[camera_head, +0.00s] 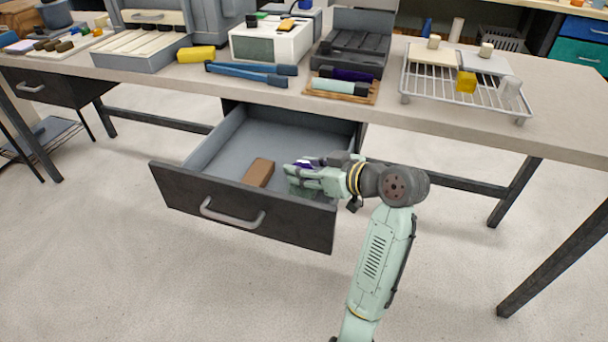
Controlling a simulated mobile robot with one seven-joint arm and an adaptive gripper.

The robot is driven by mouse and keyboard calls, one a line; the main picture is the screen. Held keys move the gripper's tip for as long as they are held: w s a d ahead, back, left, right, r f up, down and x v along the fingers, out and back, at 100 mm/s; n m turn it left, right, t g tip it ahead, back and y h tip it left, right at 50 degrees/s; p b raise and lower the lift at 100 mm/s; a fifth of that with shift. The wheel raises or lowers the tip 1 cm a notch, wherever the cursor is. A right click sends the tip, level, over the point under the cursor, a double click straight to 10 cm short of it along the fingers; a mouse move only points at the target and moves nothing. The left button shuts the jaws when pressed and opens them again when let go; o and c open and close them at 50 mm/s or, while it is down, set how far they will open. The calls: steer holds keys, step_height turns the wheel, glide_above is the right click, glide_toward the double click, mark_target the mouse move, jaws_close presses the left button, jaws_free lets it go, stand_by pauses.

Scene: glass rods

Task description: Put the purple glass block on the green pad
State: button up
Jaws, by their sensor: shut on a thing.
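My gripper (296,179) is inside or just above the open drawer, near its right side. It is shut on the purple glass block (305,163), of which only a small purple part shows above the pale green fingers. The rest of the block is hidden by the gripper.
The open drawer (204,188) under the workbench holds a brown block (258,172), left of my gripper. The bench top above carries a wire rack (436,90), a wooden tray (311,89) with rods and a yellow piece (197,54). Free bench top lies at the far right.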

steer(key=shift+f, duration=1.1)
steer(key=shift+f, duration=0.15)
steer(key=o, duration=1.2)
steer(key=shift+o, duration=0.2)
steer(key=shift+r, duration=0.25)
steer(key=b+v, duration=0.1)
steer(key=v, duration=1)
steer(key=shift+s+d, duration=0.3)
steer(key=shift+d, duration=0.05)
